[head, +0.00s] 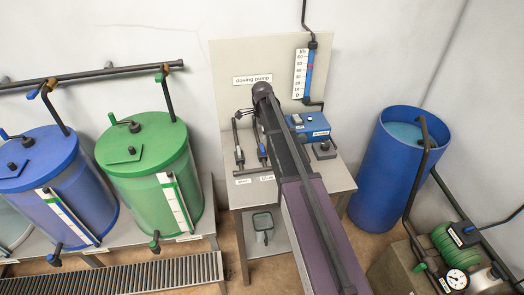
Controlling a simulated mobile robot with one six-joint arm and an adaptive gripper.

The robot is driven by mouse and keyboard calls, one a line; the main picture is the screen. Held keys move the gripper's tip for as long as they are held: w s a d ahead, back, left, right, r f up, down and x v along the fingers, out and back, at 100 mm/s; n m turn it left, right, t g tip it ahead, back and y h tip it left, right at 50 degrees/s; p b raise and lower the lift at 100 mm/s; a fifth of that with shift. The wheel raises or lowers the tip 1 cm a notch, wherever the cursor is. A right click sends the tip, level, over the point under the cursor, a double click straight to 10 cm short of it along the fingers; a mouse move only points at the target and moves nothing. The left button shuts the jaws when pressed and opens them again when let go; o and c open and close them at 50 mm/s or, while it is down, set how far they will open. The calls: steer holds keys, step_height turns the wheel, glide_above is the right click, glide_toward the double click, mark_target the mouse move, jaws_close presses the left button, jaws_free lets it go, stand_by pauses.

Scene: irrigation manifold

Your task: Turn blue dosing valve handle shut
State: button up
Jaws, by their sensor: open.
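In the head view, a small valve with a blue handle (262,151) stands on the bench below the dosing pump sign, just left of my arm. It looks like the dosing valve, but its label is too small to read. The handle's exact angle cannot be made out. My arm reaches up across the bench, and its dark wrist end is above and close to this valve. No contact with the handle is visible.
A similar valve (239,156) stands just left of it. A blue pump box (309,126) is right of my arm. A blue tank (62,185) and green tank (150,170) with more blue and green handles stand left. An open blue barrel (376,190) stands right.

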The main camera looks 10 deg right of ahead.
mark_target(262, 147)
steer(key=shift+f+b, duration=3.85)
steer(key=shift+f, duration=0.3)
steer(key=c, duration=0.9)
